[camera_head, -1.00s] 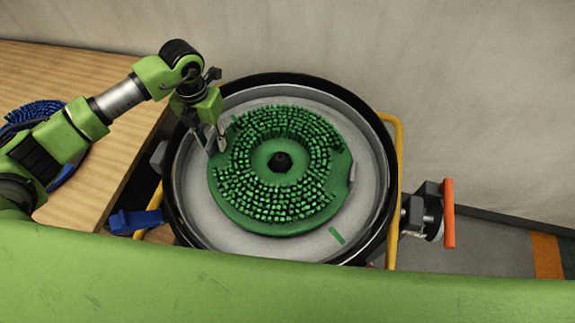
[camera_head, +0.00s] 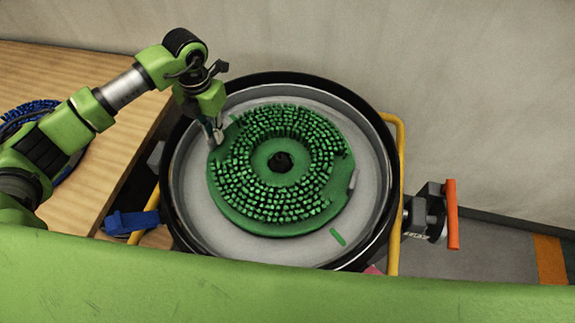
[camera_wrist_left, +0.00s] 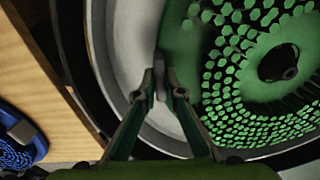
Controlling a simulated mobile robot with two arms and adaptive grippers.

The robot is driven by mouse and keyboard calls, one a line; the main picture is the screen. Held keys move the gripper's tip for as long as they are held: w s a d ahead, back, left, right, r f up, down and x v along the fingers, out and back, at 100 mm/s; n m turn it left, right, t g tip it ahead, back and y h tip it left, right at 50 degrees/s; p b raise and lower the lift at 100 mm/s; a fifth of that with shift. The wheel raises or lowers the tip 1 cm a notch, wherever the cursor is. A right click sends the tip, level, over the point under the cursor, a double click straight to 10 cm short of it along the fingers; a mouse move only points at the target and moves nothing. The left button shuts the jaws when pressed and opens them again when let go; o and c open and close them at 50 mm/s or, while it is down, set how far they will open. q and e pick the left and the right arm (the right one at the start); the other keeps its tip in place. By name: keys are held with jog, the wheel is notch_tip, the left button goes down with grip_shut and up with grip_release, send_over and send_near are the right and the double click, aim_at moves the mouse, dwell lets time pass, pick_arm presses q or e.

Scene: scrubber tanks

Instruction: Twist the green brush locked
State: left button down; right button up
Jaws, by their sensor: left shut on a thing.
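The green brush (camera_head: 250,222) lies flat, bristles up, in the round grey tank (camera_head: 192,213), with a dark hub (camera_head: 280,161) at its centre. It has a grey tab (camera_head: 353,181) on its right rim. My left gripper (camera_head: 216,135) is at the brush's upper left rim. In the left wrist view, the left gripper (camera_wrist_left: 161,88) is shut on another grey tab (camera_wrist_left: 162,70) of the green brush (camera_wrist_left: 182,45). A green mark (camera_head: 338,237) shows on the tank floor at the lower right, apart from the brush. My right gripper is out of view.
A blue brush (camera_head: 40,112) lies on the wooden table (camera_head: 105,95) at the left. A blue part (camera_head: 133,221) sits beside the tank's lower left. An orange handle (camera_head: 452,213) stands at the right. A yellow rail (camera_head: 400,140) runs around the tank's black rim.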

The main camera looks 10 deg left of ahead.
aim_at(224, 132)
pick_arm(q)
jog(key=shift+w+m, duration=0.3)
jog(key=shift+w, duration=0.1)
jog(key=shift+b, duration=0.3)
jog(key=shift+w+d+m+b, duration=0.25)
jog(key=shift+w+m+b, duration=0.15)
jog(key=shift+w+b, duration=0.2)
jog(key=shift+w+d+m+b, duration=0.25)
jog(key=shift+w+m+b, duration=0.2)
jog(key=shift+w, duration=0.1)
jog(key=shift+w+d, duration=0.1)
jog(key=shift+w+d+f, duration=0.1)
jog(key=shift+w, duration=0.05)
jog(key=shift+w+d+m+b, duration=0.35)
jog(key=shift+w+m+b, duration=0.15)
jog(key=shift+w+b, duration=0.1)
jog(key=shift+w+d+m+b, duration=0.3)
jog(key=shift+w+m+b, duration=0.15)
jog(key=shift+w+b, duration=0.1)
